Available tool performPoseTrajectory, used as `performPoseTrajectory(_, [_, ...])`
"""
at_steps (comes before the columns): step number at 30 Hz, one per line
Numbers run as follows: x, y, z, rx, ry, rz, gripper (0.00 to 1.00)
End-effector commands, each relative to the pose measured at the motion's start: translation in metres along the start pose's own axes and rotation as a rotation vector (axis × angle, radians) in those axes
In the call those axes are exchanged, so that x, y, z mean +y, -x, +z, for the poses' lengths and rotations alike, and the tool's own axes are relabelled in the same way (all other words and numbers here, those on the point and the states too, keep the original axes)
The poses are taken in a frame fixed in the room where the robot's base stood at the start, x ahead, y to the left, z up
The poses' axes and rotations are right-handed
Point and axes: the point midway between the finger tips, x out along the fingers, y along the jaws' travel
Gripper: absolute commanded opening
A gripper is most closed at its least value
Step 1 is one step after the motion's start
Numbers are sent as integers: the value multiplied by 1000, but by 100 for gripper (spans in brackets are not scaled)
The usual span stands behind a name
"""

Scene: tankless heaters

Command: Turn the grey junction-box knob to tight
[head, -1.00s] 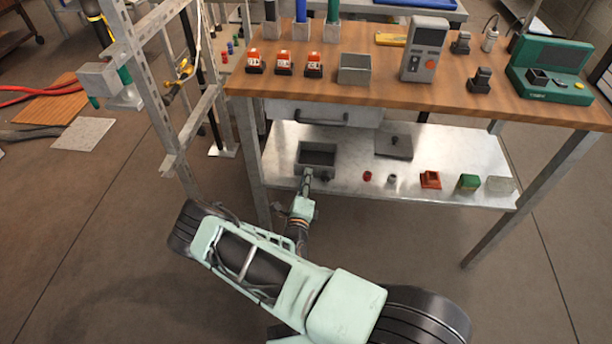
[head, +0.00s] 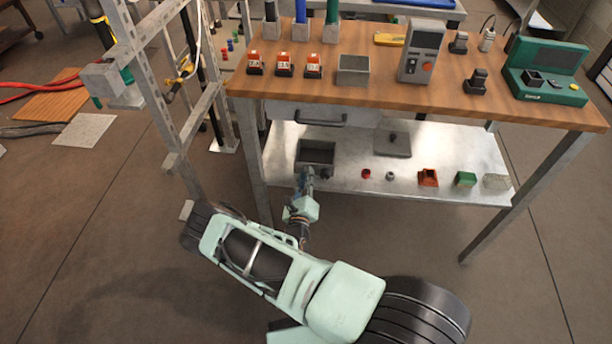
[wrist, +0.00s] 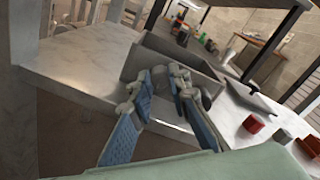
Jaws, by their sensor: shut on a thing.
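The grey junction box (head: 317,153) stands open-topped on the lower metal shelf, at its left end. It also shows in the wrist view (wrist: 190,58). My gripper (head: 306,173) is at the front of the box. In the wrist view its two blue-padded fingers (wrist: 162,84) are closed around a small grey knob (wrist: 160,78) at the box front, which they mostly hide. A rounded grey part (wrist: 207,98) shows just right of the fingers. The knob's marking and its angle cannot be read.
A grey plate with a small stub (head: 393,143) lies right of the box. A red cap (head: 366,173), a small grey ring (head: 390,176) and an orange part (head: 428,178) lie along the shelf front. The table top (head: 420,95) overhangs the shelf; a metal frame (head: 150,90) stands left.

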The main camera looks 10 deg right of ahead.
Motion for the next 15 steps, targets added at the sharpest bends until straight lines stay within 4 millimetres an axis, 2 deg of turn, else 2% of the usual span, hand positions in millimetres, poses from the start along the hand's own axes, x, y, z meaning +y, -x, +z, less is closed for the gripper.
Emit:
performPoseTrajectory(11, [2, 1, 1, -2, -4, 3, 0])
performPoseTrajectory(12, [2, 1, 1, -2, -4, 3, 20])
performPoseTrajectory(15, [1, 1, 1, -2, -4, 2, 31])
